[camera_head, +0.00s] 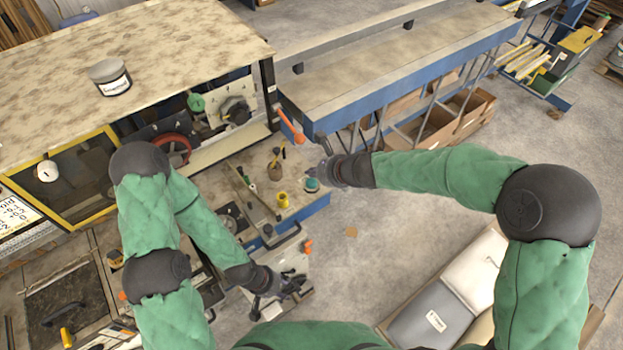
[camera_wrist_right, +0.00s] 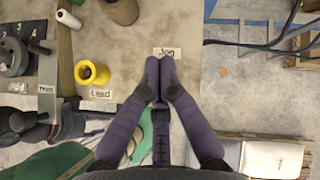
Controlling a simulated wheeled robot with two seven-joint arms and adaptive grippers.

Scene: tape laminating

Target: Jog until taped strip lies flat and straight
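My right gripper (camera_head: 326,168) is over the outer end of a small worktop (camera_head: 295,207). In the right wrist view its purple fingers (camera_wrist_right: 160,62) are together with nothing visible between them, and the tips are at a label reading "Jog" (camera_wrist_right: 167,53). Whether they touch the surface I cannot tell; any button under them is hidden. A round teal piece (camera_head: 311,185) is just below this gripper in the head view. My left gripper (camera_head: 288,284) is low at the machine's near side; its finger opening is unclear. I cannot make out a taped strip.
A yellow roll (camera_wrist_right: 92,74) stands left of the right fingers, by a "Load" label (camera_wrist_right: 101,94). A brown pot (camera_head: 275,171) stands on the worktop. An orange handle (camera_head: 289,124) juts out near the right gripper. Open floor (camera_head: 385,240) lies to the right.

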